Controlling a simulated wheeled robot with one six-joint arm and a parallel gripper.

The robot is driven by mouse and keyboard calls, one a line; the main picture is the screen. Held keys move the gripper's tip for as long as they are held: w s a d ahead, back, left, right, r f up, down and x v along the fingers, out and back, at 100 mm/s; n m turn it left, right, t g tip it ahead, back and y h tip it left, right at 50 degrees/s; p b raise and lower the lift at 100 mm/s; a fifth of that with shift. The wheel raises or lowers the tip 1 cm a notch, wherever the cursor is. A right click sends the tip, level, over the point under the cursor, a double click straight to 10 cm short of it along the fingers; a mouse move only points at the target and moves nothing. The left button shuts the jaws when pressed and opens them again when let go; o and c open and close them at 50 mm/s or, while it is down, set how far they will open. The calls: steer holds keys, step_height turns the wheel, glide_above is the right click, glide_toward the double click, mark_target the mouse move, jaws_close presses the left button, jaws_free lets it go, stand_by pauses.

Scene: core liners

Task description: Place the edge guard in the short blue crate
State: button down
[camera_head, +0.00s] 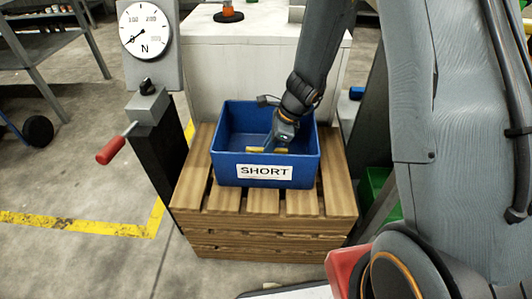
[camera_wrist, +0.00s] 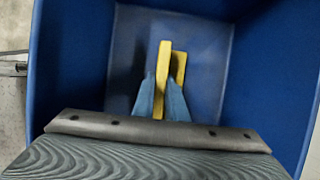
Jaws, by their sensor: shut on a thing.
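The blue crate (camera_head: 229,165) has a white label reading SHORT and stands on wooden slats. My gripper (camera_head: 272,148) reaches down into the crate from above, its fingers inside the crate walls. It is shut on the yellow edge guard (camera_head: 255,150). In the wrist view the edge guard (camera_wrist: 163,80) is a yellow angled strip between the blue fingertips of my gripper (camera_wrist: 162,95), with the crate floor (camera_wrist: 208,60) behind it. I cannot tell whether the edge guard touches the floor.
The slatted wooden pallet stack (camera_head: 250,204) holds the crate. A white block (camera_head: 255,65) stands behind it. A dial gauge (camera_head: 145,30) and a red-handled lever (camera_head: 112,149) stand to the left. A green bin (camera_head: 376,185) is to the right.

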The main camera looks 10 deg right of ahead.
steer(key=shift+f, duration=0.25)
steer(key=c, duration=1.8)
jaws_free()
steer(key=shift+o, duration=0.2)
steer(key=p+v, duration=0.5)
steer(key=v, duration=0.7)
steer(key=s+a+r+n+g, duration=0.1)
steer(key=s+a+r+n, duration=0.5)
steer(key=s+r+n, duration=0.45)
steer(key=s+d+r+n+h, duration=0.2)
steer(key=s+r+n, duration=0.5)
steer(key=s+n, duration=0.6)
steer(key=shift+s+d+h, duration=0.15)
steer(key=shift+s+h, duration=0.25)
steer(key=shift+h, duration=0.5)
steer(key=shift+r, duration=0.1)
